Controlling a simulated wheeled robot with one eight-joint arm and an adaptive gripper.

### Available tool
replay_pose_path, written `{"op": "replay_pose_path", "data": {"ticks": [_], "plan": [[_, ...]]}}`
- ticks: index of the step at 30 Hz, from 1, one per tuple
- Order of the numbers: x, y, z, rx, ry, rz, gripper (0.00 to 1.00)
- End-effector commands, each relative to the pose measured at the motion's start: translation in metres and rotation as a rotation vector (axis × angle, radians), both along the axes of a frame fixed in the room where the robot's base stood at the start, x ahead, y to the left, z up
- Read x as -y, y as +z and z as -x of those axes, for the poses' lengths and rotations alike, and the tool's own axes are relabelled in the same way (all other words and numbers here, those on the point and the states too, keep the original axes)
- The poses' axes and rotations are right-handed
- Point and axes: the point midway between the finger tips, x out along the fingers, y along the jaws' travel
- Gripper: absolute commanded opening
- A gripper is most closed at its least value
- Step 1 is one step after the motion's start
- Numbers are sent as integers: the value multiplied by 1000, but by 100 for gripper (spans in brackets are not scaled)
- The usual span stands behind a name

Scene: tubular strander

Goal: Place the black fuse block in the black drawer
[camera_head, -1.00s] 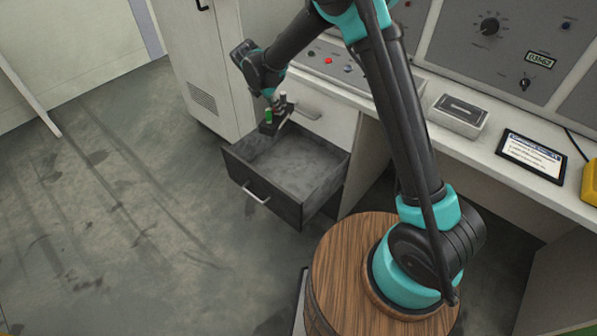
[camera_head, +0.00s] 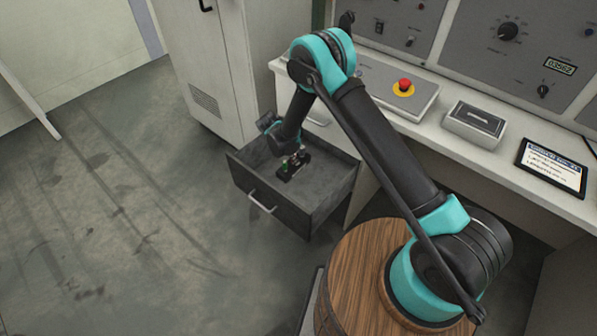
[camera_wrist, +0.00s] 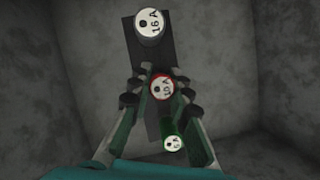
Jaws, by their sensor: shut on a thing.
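The black fuse block (camera_head: 289,169) carries fuses with round white ends, one with a red rim and one green. In the head view it is inside the open black drawer (camera_head: 325,206), low near the drawer floor; whether it touches the floor I cannot tell. My gripper (camera_head: 297,155) reaches down from above and is shut on the block. In the wrist view my gripper (camera_wrist: 161,95) has its fingers on both sides of the middle fuse of the fuse block (camera_wrist: 155,48). Grey drawer walls and floor surround it.
The drawer is pulled out under a pale bench (camera_head: 470,150). A grey cabinet (camera_head: 205,60) stands behind it. On the bench are a red emergency button (camera_head: 404,84), a grey box (camera_head: 474,122) and a tablet (camera_head: 552,167). A wooden barrel (camera_head: 350,265) stands in front.

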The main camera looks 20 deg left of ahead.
Motion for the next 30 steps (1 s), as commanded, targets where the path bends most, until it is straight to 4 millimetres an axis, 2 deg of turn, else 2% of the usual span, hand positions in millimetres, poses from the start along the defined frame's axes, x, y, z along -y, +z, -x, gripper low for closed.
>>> {"op": "replay_pose_path", "data": {"ticks": [3,10,18,29,30], "plan": [[0,-17,0,0,0,0,0],[0,-33,0,0,0,0,0],[0,-66,-1,0,0,0,0],[0,-69,0,0,0,0,0],[0,-69,0,0,1,0,20]]}}
